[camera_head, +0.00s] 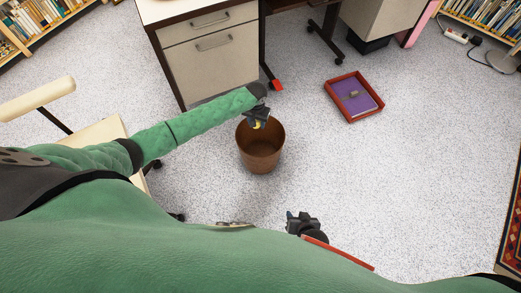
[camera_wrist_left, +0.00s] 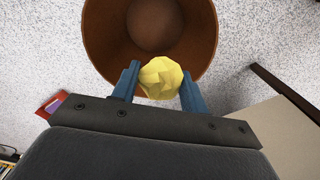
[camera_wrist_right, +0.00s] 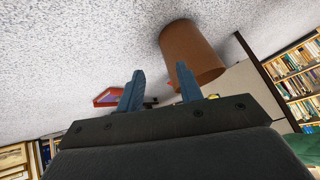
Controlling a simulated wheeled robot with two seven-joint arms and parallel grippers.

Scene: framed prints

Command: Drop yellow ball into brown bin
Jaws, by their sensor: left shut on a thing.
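The brown bin (camera_head: 262,155) stands upright on the carpet in the middle of the head view, its open top facing up. My left gripper (camera_head: 258,122) is over the bin's far rim, shut on the yellow ball (camera_wrist_left: 161,78). In the left wrist view the ball sits between the two blue fingers, with the bin (camera_wrist_left: 95,35) below and its inside in view. In the head view the gripper mostly hides the ball. My right gripper (camera_wrist_right: 160,92) is open and empty, low and near my body, apart from the bin (camera_wrist_right: 190,50).
A filing cabinet (camera_head: 210,65) under a desk stands behind the bin. A red tray (camera_head: 337,110) with a purple folder lies on the floor at the right. A cream chair (camera_head: 95,140) is at the left.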

